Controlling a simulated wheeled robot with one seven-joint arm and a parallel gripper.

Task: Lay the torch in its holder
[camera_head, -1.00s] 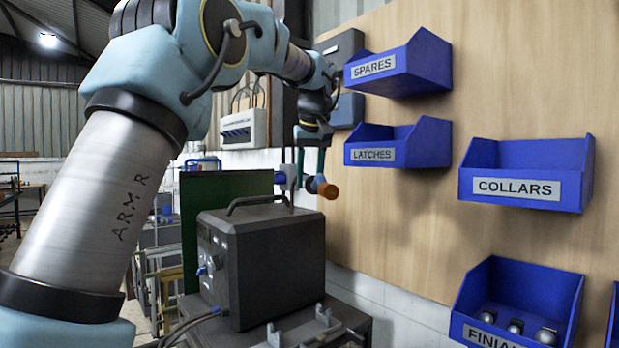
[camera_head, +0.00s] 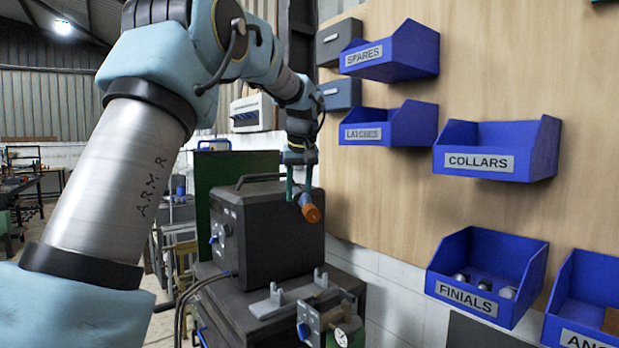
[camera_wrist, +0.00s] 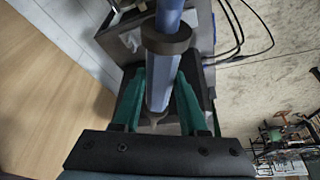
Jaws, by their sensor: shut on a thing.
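My gripper (camera_head: 301,180) has green fingers and is shut on the torch. The torch's orange-brown end (camera_head: 311,212) points toward the camera in the head view. In the wrist view the torch (camera_wrist: 158,92) is a blue-grey bar with a dark collar, held between the green fingers (camera_wrist: 158,80). A grey stand with two upright forks (camera_head: 291,299), apparently the holder, sits on the bench below, in front of the dark box. The torch is above it, apart from it. The forks are not clearly seen in the wrist view.
A dark box with a handle (camera_head: 270,232) stands close behind and left of the torch. A gauge unit (camera_head: 335,325) is at the bench's front. Blue bins, including the collars bin (camera_head: 500,160) and finials bin (camera_head: 485,280), hang on the wooden wall at right. Cables run left of the stand.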

